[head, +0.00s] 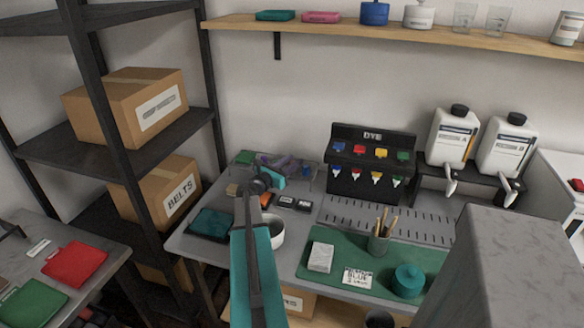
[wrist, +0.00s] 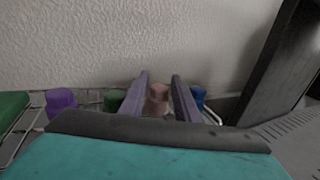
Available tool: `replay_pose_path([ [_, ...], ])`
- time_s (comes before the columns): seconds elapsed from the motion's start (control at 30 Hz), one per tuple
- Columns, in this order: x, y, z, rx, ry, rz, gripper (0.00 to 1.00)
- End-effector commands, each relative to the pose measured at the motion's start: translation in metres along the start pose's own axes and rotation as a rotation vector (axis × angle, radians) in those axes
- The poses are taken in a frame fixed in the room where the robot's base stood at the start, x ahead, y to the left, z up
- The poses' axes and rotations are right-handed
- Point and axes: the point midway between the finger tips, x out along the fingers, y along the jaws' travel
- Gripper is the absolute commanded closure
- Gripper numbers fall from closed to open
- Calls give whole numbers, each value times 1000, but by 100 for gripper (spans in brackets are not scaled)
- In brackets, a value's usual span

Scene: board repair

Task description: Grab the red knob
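A dull red-brown knob (wrist: 157,98) shows in the wrist view between the two grey-purple fingers of my gripper (wrist: 160,76). The fingers are apart, one on each side of the knob, and I cannot tell whether they touch it. The knob's lower part is hidden by my gripper's body. In the head view my gripper (head: 288,163) is at the back of the left bench, over a wire rack near the wall. The red knob cannot be made out there.
In the wrist view a purple knob (wrist: 62,102) and a green knob (wrist: 115,100) stand left, a blue knob (wrist: 198,97) close right. The wall is just behind. A black dye dispenser (head: 370,160) stands right of the rack. A white bowl (head: 270,229) sits nearer.

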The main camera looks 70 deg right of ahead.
Motion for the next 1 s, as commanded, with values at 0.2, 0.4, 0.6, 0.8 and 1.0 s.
replay_pose_path([
  [0.2, 0, 0, 0, 0, 0, 0, 88],
  [0.4, 0, 0, 0, 0, 0, 0, 100],
  [0.6, -1, 1, 1, 0, 0, 1, 100],
  [0.8, -1, 0, 8, -1, -1, 1, 100],
  [1.0, -1, 0, 26, 1, -1, 1, 100],
])
